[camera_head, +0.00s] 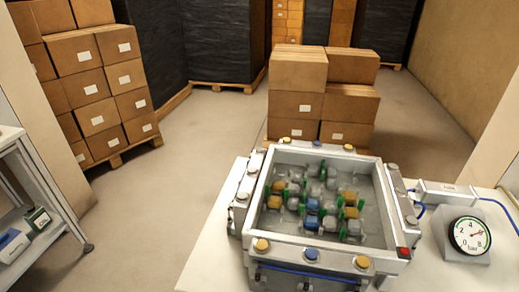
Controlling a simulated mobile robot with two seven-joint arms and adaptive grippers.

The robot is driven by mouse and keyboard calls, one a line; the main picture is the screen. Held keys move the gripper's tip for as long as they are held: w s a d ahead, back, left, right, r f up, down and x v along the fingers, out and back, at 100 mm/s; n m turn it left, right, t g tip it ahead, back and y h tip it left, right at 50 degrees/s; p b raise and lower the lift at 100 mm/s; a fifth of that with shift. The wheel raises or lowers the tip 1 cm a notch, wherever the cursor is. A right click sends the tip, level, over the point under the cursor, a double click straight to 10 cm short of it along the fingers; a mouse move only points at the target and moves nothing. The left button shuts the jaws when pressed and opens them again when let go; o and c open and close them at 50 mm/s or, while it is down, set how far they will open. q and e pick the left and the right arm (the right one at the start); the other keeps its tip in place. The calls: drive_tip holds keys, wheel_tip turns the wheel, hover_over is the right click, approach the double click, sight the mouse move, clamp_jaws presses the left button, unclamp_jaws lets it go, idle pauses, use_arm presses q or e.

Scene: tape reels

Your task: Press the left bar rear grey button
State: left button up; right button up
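A metal-framed box (284,240) stands on a white table, with a bar on each side. The left bar (246,182) carries small buttons. Its rear button (252,169) looks greyish, and a second button (242,196) sits nearer the front; both are too small to tell their exact colour. Neither of my grippers is in view, and nothing covers the left bar.
The box holds several grey, green, yellow and blue parts. The front bar has yellow and blue buttons (311,254). A red button (403,252) is at the front right corner. A pressure gauge (469,236) stands right. Cartons (297,100) stand behind.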

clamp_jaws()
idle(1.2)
